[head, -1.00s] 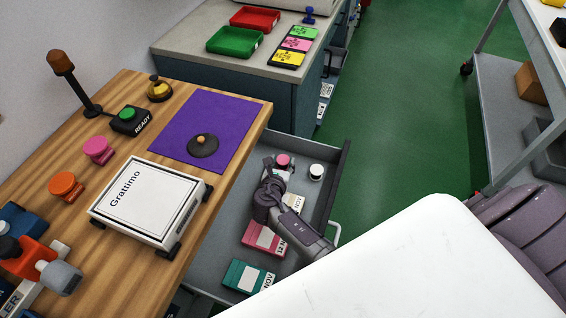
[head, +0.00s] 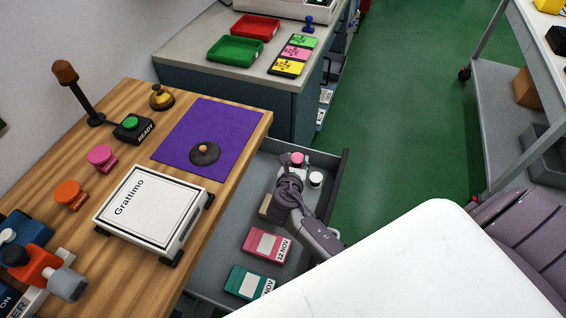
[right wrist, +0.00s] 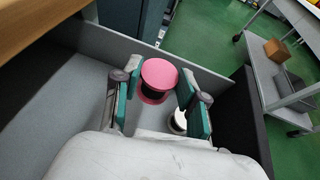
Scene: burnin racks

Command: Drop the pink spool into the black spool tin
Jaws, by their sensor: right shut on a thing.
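The pink spool (right wrist: 160,76), with pink flanges and a dark middle, is between the teal-padded fingers of my right gripper (right wrist: 155,92). In the head view the pink spool (head: 297,159) shows at the far end of the open grey drawer, just beyond my right gripper (head: 292,174). The gripper is shut on it. My left gripper is not in view.
A white-topped round item (head: 316,179) stands close right of the spool. The drawer (head: 214,261) also holds pink and teal labelled boxes. The wooden bench (head: 128,98) left of it carries a white Grattimo box (head: 150,204), with pink and orange round pieces beside it.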

